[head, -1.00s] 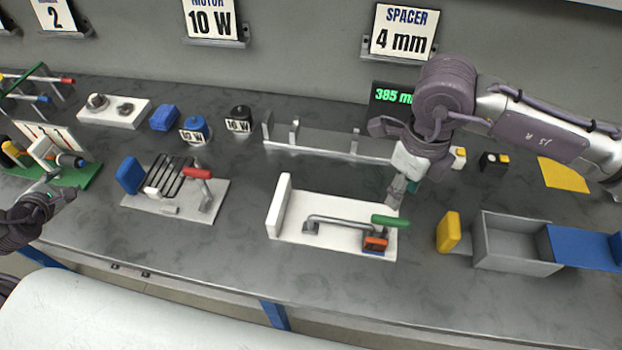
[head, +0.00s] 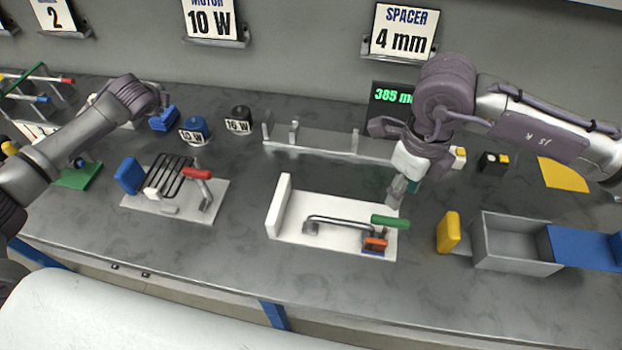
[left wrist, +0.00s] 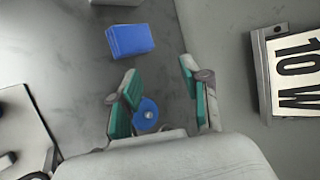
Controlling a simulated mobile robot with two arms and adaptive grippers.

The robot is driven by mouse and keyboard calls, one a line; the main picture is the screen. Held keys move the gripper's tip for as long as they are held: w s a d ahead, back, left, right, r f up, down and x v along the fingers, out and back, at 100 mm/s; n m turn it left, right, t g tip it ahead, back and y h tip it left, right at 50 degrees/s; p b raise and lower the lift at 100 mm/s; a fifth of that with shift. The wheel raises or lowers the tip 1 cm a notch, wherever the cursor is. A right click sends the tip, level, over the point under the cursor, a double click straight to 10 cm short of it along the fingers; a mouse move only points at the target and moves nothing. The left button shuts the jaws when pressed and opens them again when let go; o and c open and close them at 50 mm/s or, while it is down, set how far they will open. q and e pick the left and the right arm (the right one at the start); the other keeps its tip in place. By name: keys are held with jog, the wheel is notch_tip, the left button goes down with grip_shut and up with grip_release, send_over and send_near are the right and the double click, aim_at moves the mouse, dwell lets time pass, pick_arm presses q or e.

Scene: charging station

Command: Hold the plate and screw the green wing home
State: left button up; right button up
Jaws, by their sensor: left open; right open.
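A white plate (head: 340,232) lies on the bench with an upright white end wall, a grey bar, a green handle (head: 390,222) and an orange block (head: 375,244). I cannot tell whether this green handle is the green wing. My right gripper (head: 396,192) is open, pointing down just behind the plate's right end, apart from the handle. My left arm reaches over the left of the bench. In the left wrist view my left gripper (left wrist: 165,92) is open and empty, with the blue 10 W motor (left wrist: 146,114) showing beyond and between its fingers. That motor also stands in the head view (head: 195,130).
A second fixture (head: 215,200) with a red handle stands left of the plate. A blue block (head: 164,118) and a black 16 W motor (head: 241,120) flank the blue motor. A grey bin (head: 515,262) and yellow block (head: 448,232) are at right. The front bench is clear.

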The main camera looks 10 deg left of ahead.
pick_arm(q)
jog(key=d+f+g+h, duration=0.2)
jog(key=d+h, duration=0.1)
jog(key=d, duration=1.3)
notch_tip(320, 180, up, 5)
jog(key=m+g+h, duration=0.2)
jog(key=m+g, duration=0.2)
jog(key=g, duration=0.3)
send_over(311, 216)
notch_tip(311, 216, down, 13)
jog(key=shift+f, duration=0.2)
